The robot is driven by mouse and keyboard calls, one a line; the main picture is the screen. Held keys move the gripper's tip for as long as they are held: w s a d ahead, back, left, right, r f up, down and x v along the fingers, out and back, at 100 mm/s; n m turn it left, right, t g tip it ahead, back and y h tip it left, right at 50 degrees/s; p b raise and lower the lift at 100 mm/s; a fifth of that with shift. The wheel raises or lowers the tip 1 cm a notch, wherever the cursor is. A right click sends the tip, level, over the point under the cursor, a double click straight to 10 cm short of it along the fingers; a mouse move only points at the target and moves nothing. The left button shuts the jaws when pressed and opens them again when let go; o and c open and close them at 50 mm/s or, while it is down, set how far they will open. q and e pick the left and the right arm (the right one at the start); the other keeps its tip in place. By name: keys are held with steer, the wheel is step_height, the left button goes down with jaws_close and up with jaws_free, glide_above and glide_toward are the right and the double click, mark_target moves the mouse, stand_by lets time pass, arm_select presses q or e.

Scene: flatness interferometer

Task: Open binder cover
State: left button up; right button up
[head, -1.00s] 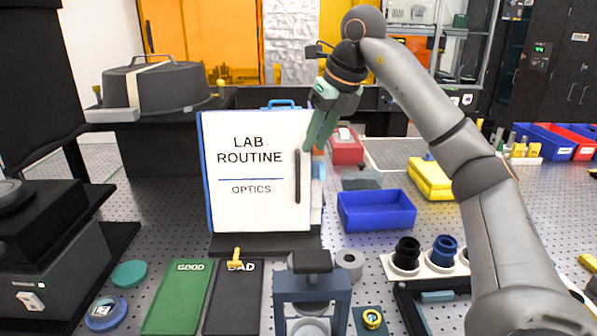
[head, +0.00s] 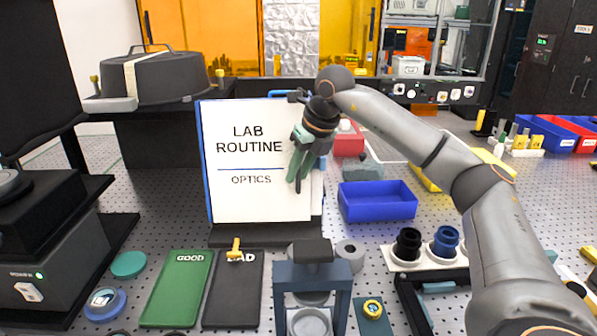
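The binder stands upright on a dark stand, with its white cover (head: 243,160) reading "LAB ROUTINE OPTICS" facing me. The cover looks shut, with a blue spine along its left edge. A dark vertical handle near the cover's right edge is mostly hidden behind my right gripper (head: 298,182); its lower end shows below the fingers. The green fingers point down in front of the handle. I cannot tell whether they are closed on it or only overlap it in the view. My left gripper is not in view.
A blue tray (head: 377,202) stands right of the binder. In front lie a green GOOD mat (head: 177,290), a dark BAD mat (head: 233,292) and a blue-grey frame (head: 312,275). A white holder with dark rings (head: 427,258) stands at the front right.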

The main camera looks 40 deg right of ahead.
jaws_close()
stand_by(1.5)
